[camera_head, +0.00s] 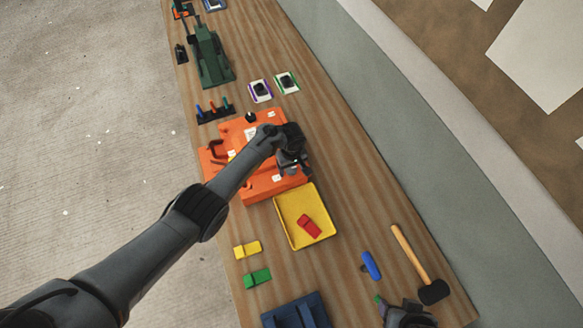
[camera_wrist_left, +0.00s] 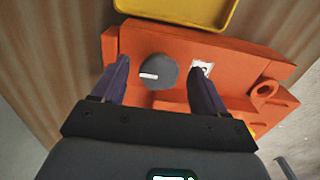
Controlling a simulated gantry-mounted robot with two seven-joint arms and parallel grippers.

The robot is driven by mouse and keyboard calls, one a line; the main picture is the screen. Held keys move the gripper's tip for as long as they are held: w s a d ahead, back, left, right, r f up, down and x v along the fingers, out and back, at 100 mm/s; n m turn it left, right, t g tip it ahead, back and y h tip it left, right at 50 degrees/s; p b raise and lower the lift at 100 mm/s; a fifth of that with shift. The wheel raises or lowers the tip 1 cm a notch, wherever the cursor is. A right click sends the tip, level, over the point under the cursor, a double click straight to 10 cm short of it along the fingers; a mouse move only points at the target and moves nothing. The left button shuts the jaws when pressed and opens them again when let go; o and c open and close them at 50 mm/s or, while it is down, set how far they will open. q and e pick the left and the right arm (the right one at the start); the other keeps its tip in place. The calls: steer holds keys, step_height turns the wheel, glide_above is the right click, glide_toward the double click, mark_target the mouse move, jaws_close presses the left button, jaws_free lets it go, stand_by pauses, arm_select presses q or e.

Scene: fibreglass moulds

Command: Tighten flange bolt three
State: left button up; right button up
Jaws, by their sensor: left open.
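My left gripper (camera_head: 291,163) is over the mould's right side. In the left wrist view its open fingers (camera_wrist_left: 158,66) stand on either side of the bolt head, apart from it. A dark part at the bottom right looks like my right gripper (camera_head: 409,316); its jaws are unclear.
A yellow tray (camera_head: 287,232) with a red block (camera_head: 309,226) adjoins the mould. Yellow (camera_head: 247,250) and green (camera_head: 257,278) blocks, a blue cylinder (camera_head: 371,266) and a mallet (camera_head: 432,291) lie nearer. A tool rack (camera_head: 216,114) and green fixture (camera_head: 209,57) stand beyond.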

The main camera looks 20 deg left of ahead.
arm_select(q)
steer(key=c, duration=1.1)
steer(key=shift+o, duration=0.2)
